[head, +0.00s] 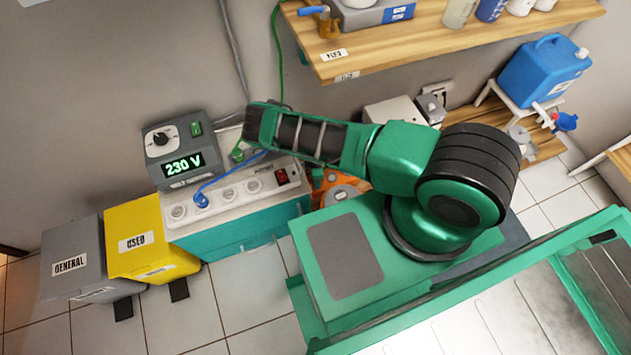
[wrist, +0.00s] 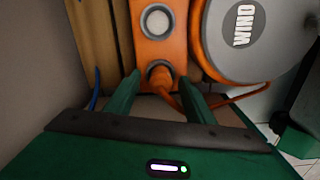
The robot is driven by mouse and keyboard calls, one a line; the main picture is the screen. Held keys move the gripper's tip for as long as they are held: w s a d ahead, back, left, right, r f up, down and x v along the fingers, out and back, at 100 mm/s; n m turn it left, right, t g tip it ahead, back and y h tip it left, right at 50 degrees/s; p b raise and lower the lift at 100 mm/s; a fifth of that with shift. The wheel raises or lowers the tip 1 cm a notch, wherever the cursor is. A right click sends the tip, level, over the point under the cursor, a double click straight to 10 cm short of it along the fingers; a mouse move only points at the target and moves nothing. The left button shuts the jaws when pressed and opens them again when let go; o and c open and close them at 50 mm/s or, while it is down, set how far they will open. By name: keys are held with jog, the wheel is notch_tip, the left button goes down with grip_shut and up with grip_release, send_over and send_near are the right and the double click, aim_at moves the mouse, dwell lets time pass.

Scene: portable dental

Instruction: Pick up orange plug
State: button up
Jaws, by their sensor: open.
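In the wrist view an orange plug (wrist: 161,76) sits at the lower socket of an orange panel (wrist: 178,45), with an orange cable trailing below it. My gripper (wrist: 160,82) is open, its two green fingers on either side of the plug with gaps visible. I cannot tell how deep the fingertips reach around it. In the head view part of an orange unit (head: 340,187) shows behind my arm; the plug and fingertips cannot be made out there.
A grey reel marked WIND (wrist: 240,35) stands right of the panel. A white socket strip (head: 236,200) holds a blue plug (head: 201,200), beside a 230 V unit (head: 180,152). The bins GENERAL (head: 70,265) and USED (head: 140,240) stand left. A wooden shelf (head: 430,40) is above.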

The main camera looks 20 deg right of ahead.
jog(key=shift+f, duration=0.25)
jog(key=shift+c, duration=0.7)
jog(key=c, duration=1)
jog(key=shift+r, duration=0.1)
jog(key=shift+c, duration=0.2)
notch_tip(320, 180, up, 10)
jog(key=shift+f, duration=0.1)
